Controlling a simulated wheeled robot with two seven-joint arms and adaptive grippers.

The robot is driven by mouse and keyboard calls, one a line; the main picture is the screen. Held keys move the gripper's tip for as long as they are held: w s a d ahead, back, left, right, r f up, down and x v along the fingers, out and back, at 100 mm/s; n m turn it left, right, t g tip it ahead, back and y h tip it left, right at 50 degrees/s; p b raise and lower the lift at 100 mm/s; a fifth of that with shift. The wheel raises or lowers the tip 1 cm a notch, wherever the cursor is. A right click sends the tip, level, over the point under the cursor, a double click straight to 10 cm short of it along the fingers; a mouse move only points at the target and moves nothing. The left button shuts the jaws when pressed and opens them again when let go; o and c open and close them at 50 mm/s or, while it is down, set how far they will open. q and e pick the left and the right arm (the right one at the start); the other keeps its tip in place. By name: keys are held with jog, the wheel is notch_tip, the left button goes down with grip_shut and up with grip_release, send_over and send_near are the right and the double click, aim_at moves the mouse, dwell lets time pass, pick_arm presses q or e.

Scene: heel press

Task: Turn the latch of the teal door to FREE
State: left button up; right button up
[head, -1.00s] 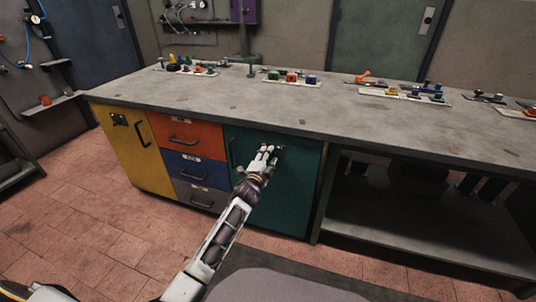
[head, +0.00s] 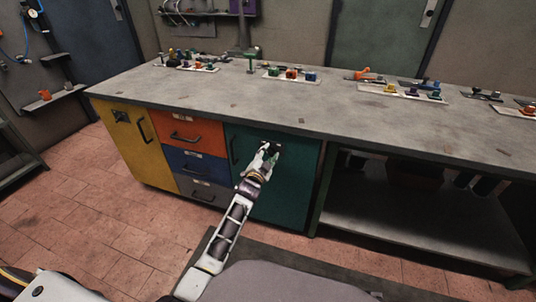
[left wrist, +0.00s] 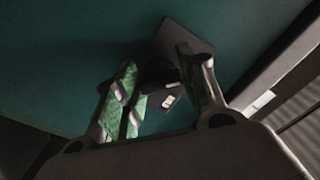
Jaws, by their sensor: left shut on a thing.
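The teal door (head: 297,190) is shut, at the right end of the coloured cabinet fronts under the bench. Its dark latch plate (head: 277,148) is near the top of the door, partly hidden by my left gripper (head: 268,150). In the left wrist view the plate (left wrist: 200,42) looks tilted against the teal surface. There my left gripper (left wrist: 168,92) has its two fingers around a small dark part of the latch with a pale label (left wrist: 168,101). The label's wording is too small to read. My right gripper is not in view.
A black handle (head: 233,150) is on the teal door's left side. Orange (head: 183,146), blue and grey drawers and a yellow door (head: 140,155) stand to the left. The grey worktop (head: 330,110) above carries several small fixtures. An open shelf bay lies to the right.

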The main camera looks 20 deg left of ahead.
pick_arm(q)
jog(key=shift+f, duration=0.1)
jog(key=o, duration=1)
jog(key=shift+o, duration=0.2)
jog(key=shift+s, duration=0.15)
jog(key=s, duration=1.1)
jog(key=shift+s+a, duration=0.2)
jog(key=shift+s, duration=0.15)
dwell(0.6)
